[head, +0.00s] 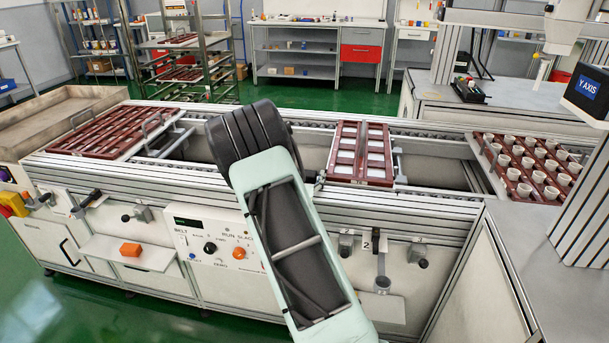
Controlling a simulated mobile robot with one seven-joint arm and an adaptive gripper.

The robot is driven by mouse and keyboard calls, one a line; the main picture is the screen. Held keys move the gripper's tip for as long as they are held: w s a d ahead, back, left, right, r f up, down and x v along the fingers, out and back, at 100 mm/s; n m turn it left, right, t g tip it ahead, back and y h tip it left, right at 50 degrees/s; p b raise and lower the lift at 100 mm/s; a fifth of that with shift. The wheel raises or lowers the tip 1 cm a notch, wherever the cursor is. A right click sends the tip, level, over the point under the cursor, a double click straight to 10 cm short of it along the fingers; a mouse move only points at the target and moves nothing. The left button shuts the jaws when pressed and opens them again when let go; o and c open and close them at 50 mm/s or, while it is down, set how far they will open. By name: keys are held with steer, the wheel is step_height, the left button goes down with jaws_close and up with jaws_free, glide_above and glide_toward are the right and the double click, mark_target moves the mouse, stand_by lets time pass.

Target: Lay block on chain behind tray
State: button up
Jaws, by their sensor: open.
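An orange block (130,249) lies on a small white shelf (152,257) on the front of the conveyor, at the left. A red-brown tray (362,150) with open slots sits across the conveyor, right of the middle. A chain-like line (440,134) runs along the conveyor's far rail. My arm's pale green link and dark joint stand in front of the conveyor's middle and hide part of it. I cannot make out my gripper; it is hidden or outside the picture.
Another red-brown tray (115,130) lies at the conveyor's left end. A tray of white pots (505,184) is at the right. A control panel (215,243) with knobs is on the front. Gaps in the conveyor top are open on both sides of the middle tray.

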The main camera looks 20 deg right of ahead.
steer(key=shift+s+d+r+p, duration=0.1)
steer(key=shift+s+p, duration=0.05)
steer(key=shift+p, duration=0.2)
steer(key=p+v, duration=0.1)
steer(key=v, duration=1.1)
steer(key=shift+r, duration=0.35)
